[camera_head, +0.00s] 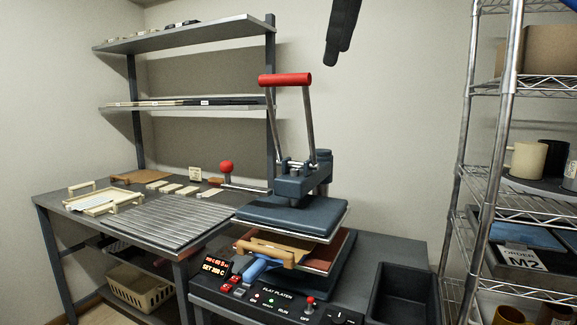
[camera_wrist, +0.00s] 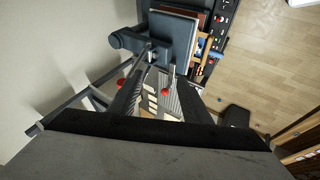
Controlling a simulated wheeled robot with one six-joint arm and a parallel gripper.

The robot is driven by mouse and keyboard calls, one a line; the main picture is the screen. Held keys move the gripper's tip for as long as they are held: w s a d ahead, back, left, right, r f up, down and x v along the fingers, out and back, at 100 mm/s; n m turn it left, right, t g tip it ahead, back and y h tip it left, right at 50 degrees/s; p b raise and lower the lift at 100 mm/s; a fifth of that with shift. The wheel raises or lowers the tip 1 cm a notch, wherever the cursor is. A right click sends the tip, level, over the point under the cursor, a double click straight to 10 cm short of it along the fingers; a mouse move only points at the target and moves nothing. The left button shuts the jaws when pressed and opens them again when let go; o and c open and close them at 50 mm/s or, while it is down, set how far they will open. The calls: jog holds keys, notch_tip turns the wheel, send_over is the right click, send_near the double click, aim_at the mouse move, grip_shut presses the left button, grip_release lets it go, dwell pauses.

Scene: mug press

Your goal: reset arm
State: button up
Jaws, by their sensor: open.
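My gripper (camera_head: 342,35) shows as a dark shape at the top of the head view, high above the press and apart from everything. It is open, with nothing seen between its fingers. In the wrist view, my own dark parts fill the bottom, and the press is seen from above beyond them. The flat press (camera_head: 292,215) stands on the bench with its red-topped handle (camera_head: 285,79) upright. A tan piece with a wooden handle (camera_head: 266,252) lies under the upper platen. The press also shows in the wrist view (camera_wrist: 172,38).
A control panel (camera_head: 270,300) with red digits fronts the press. A black bin (camera_head: 402,293) stands to its right. A wire rack (camera_head: 505,185) with mugs and boxes is at far right. A bench (camera_head: 165,222) with a ribbed surface and shelves (camera_head: 187,40) is at left.

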jog(key=s+d+f+m, duration=0.15)
jog(key=d+f, duration=0.25)
jog(key=f, duration=0.4)
jog(key=s+d+f+m+g+h, duration=0.15)
jog(key=d+f, duration=0.25)
jog(key=f, duration=0.5)
jog(key=s+d+f+m+y, duration=0.1)
jog(key=d+f+m, duration=0.25)
jog(key=f, duration=0.45)
jog(key=s+d+f+m, duration=0.2)
jog(key=s+f, duration=0.2)
jog(key=f, duration=0.7)
jog(key=s+d+f+m, duration=0.2)
jog(key=s+f, duration=0.3)
jog(key=f, duration=0.6)
jog(key=s+d+f+m+g, duration=0.1)
jog(key=s+d+f, duration=0.3)
jog(key=f, duration=0.7)
jog(key=shift+s+d+m+h, duration=0.25)
jog(key=shift+s+m+h, duration=0.1)
jog(key=shift+m, duration=0.3)
